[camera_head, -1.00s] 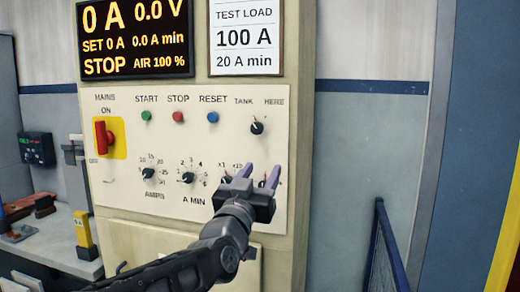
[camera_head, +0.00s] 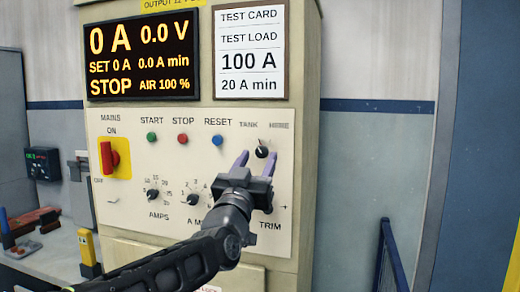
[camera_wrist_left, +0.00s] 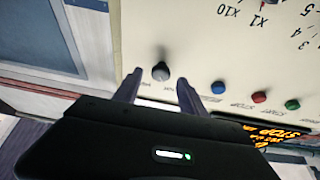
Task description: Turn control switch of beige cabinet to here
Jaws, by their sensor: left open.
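The beige cabinet (camera_head: 303,62) stands in the middle of the head view. Its control switch (camera_head: 262,151) is a small black knob at the panel's upper right, below the labels TANK and HERE. Its white mark seems to lean up-left, towards TANK. My left gripper (camera_head: 256,160) is open, with its purple fingers pointing up at the switch and nothing between them that I can make out. In the left wrist view the switch (camera_wrist_left: 161,71) shows just beyond the open fingers (camera_wrist_left: 158,86), apparently untouched. My right gripper is out of view.
START, STOP and RESET buttons (camera_head: 183,138) lie left of the switch, with a red MAINS switch (camera_head: 108,157) farther left. Dial knobs (camera_head: 153,194) sit lower, some hidden by my left arm. A blue rail (camera_head: 388,255) stands at lower right.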

